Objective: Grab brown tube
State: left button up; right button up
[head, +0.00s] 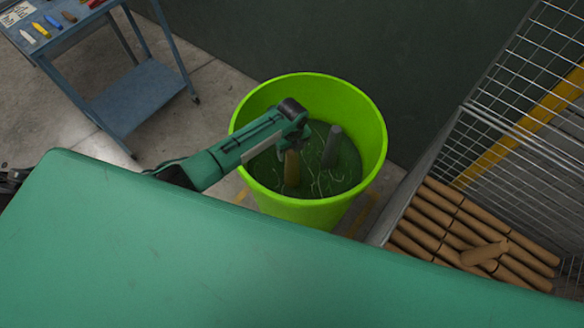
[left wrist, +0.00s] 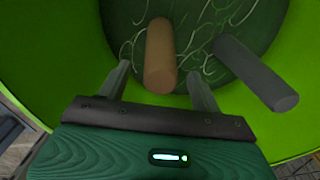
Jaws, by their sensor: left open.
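A brown tube (head: 291,170) stands in a bright green bucket (head: 358,100), partly covered from above by my left gripper in the head view. It also shows in the left wrist view (left wrist: 160,55), between and beyond the two fingers. My left gripper (head: 294,138) reaches over the bucket from the left. Its fingers (left wrist: 160,85) are open, one on each side of the brown tube's near end in the picture; I cannot tell whether they touch it. A grey tube (head: 332,146) stands to the right of the brown one and shows in the left wrist view (left wrist: 255,72).
Pale strands lie on the dark green bucket floor (left wrist: 205,35). A wire cage (head: 520,80) with several brown rolls (head: 470,235) stands at the right. A blue cart (head: 135,95) with small coloured items stands at the upper left. The bucket wall surrounds the gripper.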

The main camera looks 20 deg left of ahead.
aim_at(292, 167)
pick_arm(q)
jog(key=shift+f, duration=1.25)
jog(key=c, duration=1.3)
jog(key=shift+r, duration=0.1)
